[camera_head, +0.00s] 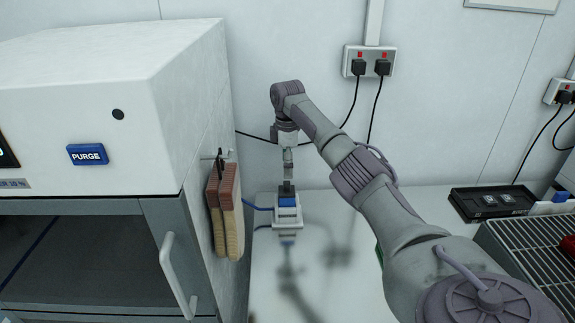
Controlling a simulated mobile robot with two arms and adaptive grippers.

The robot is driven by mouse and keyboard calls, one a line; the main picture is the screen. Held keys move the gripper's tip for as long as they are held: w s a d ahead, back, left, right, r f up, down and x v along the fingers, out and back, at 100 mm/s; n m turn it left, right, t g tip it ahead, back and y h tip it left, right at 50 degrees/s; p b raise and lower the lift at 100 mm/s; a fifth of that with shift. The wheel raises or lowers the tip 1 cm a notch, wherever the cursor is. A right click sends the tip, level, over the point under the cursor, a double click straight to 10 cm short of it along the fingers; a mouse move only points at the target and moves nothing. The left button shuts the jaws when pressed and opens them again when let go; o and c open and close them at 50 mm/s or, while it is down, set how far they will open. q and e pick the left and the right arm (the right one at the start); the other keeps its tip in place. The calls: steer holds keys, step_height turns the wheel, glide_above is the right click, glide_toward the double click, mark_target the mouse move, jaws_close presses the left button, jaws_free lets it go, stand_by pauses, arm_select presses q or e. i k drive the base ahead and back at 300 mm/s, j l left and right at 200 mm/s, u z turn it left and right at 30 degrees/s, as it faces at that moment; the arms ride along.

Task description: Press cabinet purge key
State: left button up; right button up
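The cabinet's purge key (87,154) is a blue rectangular button marked PURGE on the white front of the cabinet (150,60), at the left. My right arm comes in from the lower right and reaches to the back of the bench. Its gripper (287,187) points down at a small white device with a blue top (288,214), well to the right of the key. The fingers show as one narrow column, so their opening and any contact with the device cannot be told. My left gripper is not in view.
Brushes (225,210) hang on the cabinet's side. A door handle (175,275) sticks out below. A black tray (490,201) and a wire rack (530,245) stand at the right. Sockets (369,61) with cables are on the wall. The space before the key looks clear.

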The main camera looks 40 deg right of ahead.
mark_target(80, 155)
steer(key=k+j, duration=0.5)
steer(key=j, duration=0.15)
steer(key=k+j, duration=0.5)
steer(key=j, duration=0.15)
steer(key=k+j, duration=0.55)
steer(key=j, duration=0.1)
